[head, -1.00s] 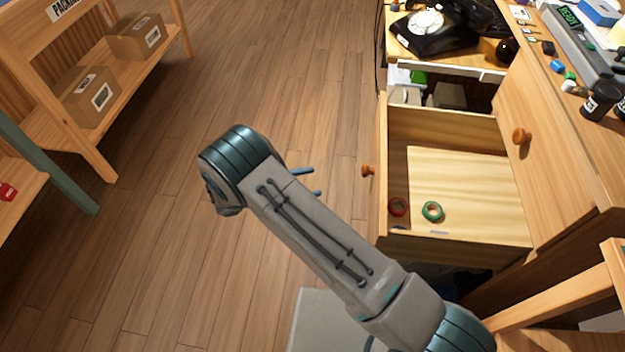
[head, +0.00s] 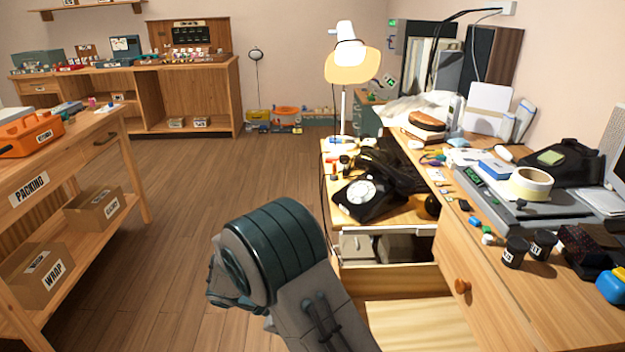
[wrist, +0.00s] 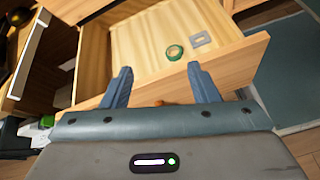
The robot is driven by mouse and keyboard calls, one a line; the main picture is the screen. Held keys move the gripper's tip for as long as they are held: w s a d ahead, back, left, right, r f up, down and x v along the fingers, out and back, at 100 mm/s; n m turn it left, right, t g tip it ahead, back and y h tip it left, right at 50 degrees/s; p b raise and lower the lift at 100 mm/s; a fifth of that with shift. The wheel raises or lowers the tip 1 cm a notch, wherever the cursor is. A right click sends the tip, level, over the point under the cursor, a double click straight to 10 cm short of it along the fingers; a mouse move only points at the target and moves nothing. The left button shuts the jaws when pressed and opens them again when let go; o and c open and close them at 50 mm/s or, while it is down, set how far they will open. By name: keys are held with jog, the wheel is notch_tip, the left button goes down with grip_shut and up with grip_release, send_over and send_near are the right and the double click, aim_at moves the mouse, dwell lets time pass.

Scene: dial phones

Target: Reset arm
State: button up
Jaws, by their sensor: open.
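My gripper (wrist: 160,88) shows in the wrist view, its two blue-grey fingers apart with nothing between them. It is in front of an open wooden drawer (wrist: 232,60), whose orange knob lies partly hidden behind the gripper body. A green tape roll (wrist: 174,52) and a small grey plate (wrist: 200,39) lie in that drawer. In the head view my arm (head: 280,260) rises at the bottom centre, and my gripper is hidden there. The open drawer (head: 415,318) shows at the bottom edge.
A packing bench (head: 75,165) with boxes stands at left. The wooden floor (head: 185,225) between is clear.

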jog(key=s+d+r+m+t+y+p, duration=0.1)
jog(key=s+d+r+m+y+p, duration=0.3)
jog(key=r, duration=0.8)
jog(key=s+d+r+m+y+p, duration=0.4)
jog(key=r+p, duration=0.5)
jog(key=r, duration=0.3)
jog(key=s+d+r+m+t+y+p, duration=0.1)
jog(key=s+d+r+m+y+p, duration=0.3)
jog(key=r, duration=0.8)
jog(key=s+d+m+p, duration=0.2)
jog(key=s+p, duration=0.1)
jog(key=shift+s+d+r+m+t+y, duration=0.2)
jog(key=shift+s+d+m+t+y, duration=0.1)
jog(key=shift+s+d+m, duration=0.1)
